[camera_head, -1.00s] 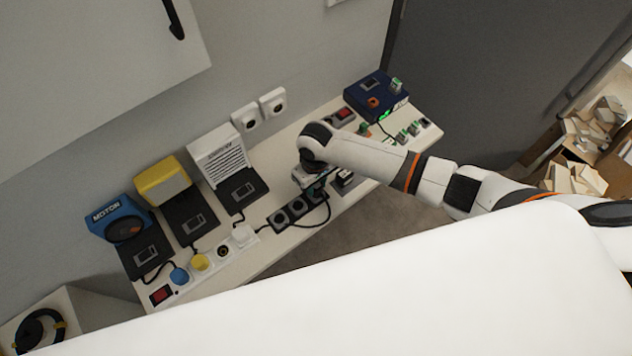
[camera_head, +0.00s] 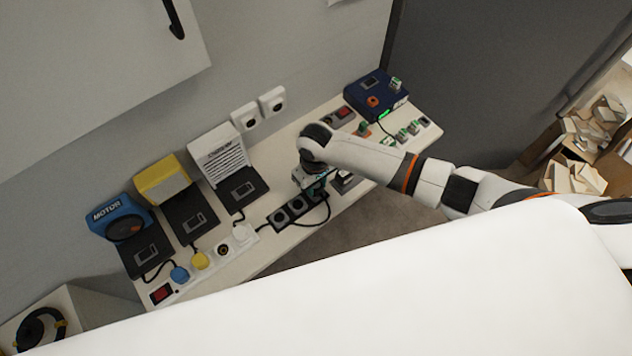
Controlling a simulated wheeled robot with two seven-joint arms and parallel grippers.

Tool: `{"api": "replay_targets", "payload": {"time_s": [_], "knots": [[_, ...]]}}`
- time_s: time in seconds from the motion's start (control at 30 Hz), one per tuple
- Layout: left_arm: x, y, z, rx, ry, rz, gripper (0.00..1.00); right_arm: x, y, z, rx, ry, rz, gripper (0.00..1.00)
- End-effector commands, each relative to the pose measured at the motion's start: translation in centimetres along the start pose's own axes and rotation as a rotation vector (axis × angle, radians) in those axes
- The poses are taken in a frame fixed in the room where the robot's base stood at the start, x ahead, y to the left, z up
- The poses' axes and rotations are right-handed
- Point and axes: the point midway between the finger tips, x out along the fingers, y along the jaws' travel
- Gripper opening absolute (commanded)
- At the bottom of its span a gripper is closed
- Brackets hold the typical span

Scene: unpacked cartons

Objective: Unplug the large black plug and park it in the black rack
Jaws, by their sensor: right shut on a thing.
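My right gripper (camera_head: 317,190) points down at the right end of a black socket strip (camera_head: 288,212) on the white bench. It is shut on the large black plug, which is mostly hidden beneath the gripper. Whether the plug sits in a socket or just above it, I cannot tell. A black cable (camera_head: 326,217) loops from beside the gripper along the front of the strip. A dark holder (camera_head: 346,182), possibly the black rack, stands just right of the gripper, partly hidden by my arm. My left gripper is not in view.
A white strip with blue (camera_head: 179,273), yellow (camera_head: 200,260) and white (camera_head: 241,231) plugs lies to the left. Behind it stand a blue motor unit (camera_head: 118,219), a yellow unit (camera_head: 163,180) and a white heater (camera_head: 219,153). A dark blue box (camera_head: 376,94) stands at the right end.

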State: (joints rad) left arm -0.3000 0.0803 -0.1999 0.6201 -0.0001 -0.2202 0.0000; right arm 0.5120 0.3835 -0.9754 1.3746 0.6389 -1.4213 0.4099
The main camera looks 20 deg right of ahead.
Motion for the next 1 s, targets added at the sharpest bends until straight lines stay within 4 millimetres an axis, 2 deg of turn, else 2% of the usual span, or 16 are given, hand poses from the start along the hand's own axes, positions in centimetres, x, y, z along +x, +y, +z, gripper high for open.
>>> {"api": "replay_targets", "payload": {"time_s": [0.2, 1.0], "knots": [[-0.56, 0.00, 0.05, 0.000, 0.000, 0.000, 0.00, -0.08, 0.01, 0.00, 0.000, 0.000, 0.000, 0.00], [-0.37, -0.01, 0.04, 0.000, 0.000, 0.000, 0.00, 0.49, 0.05, 0.02, 0.000, -0.001, 0.001, 0.00]]}}
